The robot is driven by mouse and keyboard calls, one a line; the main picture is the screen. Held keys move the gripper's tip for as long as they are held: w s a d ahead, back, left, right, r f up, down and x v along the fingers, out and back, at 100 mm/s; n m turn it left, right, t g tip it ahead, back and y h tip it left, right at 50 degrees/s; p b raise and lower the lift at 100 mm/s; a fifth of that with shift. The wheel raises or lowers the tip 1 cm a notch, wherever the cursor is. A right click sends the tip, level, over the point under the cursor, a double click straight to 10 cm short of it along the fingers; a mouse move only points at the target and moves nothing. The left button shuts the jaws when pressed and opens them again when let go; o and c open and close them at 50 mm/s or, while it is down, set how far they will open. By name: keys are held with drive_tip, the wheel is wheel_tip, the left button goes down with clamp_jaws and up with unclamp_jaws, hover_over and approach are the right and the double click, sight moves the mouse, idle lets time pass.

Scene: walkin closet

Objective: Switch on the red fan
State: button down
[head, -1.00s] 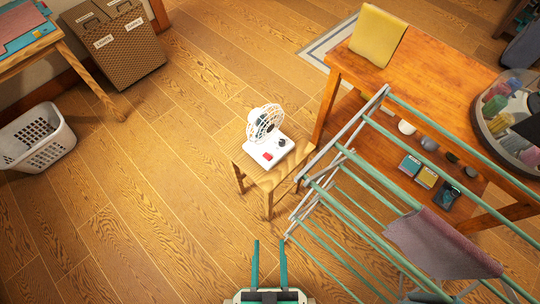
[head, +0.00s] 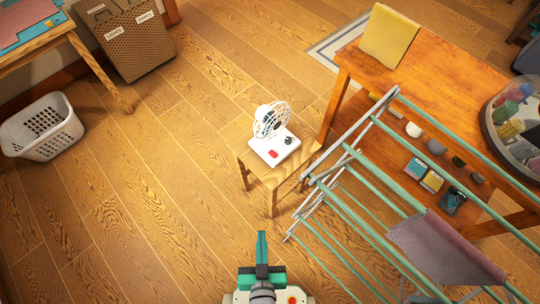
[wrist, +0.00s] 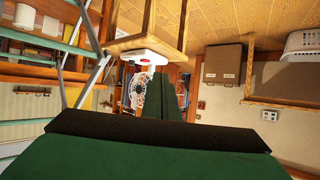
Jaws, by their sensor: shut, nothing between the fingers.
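A small fan (head: 271,121) with a white cage and white base stands on a wooden stool (head: 277,174) in the middle of the head view. No red fan shows; the red part is a rocker switch (head: 273,154) on the base, beside a dark knob (head: 288,141). My gripper (head: 262,236) is shut and empty, low in the head view, in front of the stool and apart from it. The wrist view looks inverted, with the fan (wrist: 139,89) below the stool (wrist: 146,42) and partly hidden behind my green fingers. The switch's setting is too small to tell.
A drying rack (head: 345,195) with green bars and a mauve cloth stands close to the stool's right. A wooden table (head: 440,80) with a yellow cloth is behind it. A white basket (head: 42,128) and wicker hamper (head: 130,45) are at left. The floor left of the stool is clear.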

drive_tip(key=w+a+f+m+g+h, duration=0.1)
drive_tip(key=w+f+g+h, duration=0.25)
drive_tip(key=w+f, duration=0.95)
drive_tip(key=w+a+r+m+h, duration=0.2)
drive_tip(key=w+r+m+h, duration=0.1)
drive_tip(key=w+r+h, duration=0.1)
drive_tip(key=w+a+r+m+t+h, duration=0.1)
drive_tip(key=w+a+r+m+h, duration=0.2)
drive_tip(key=w+r, duration=0.4)
drive_tip(key=shift+w+r+m+h, duration=0.3)
drive_tip(key=shift+w+m+h, duration=0.45)
drive_tip(key=shift+w, duration=0.5)
hover_over(270, 160)
drive_tip(key=shift+w+a+f, duration=0.1)
drive_tip(key=shift+a+f, duration=0.05)
drive_tip(key=shift+f, duration=0.45)
drive_tip(key=shift+w+a+f, duration=0.1)
drive_tip(key=shift+a+f, duration=0.05)
drive_tip(key=shift+f, duration=0.4)
wheel_tip(270, 160, down, 3)
drive_tip(key=shift+s+d+f, duration=0.1)
drive_tip(key=shift+d, duration=0.05)
drive_tip(key=shift+s+d+f, duration=0.1)
drive_tip(key=shift+f, duration=0.35)
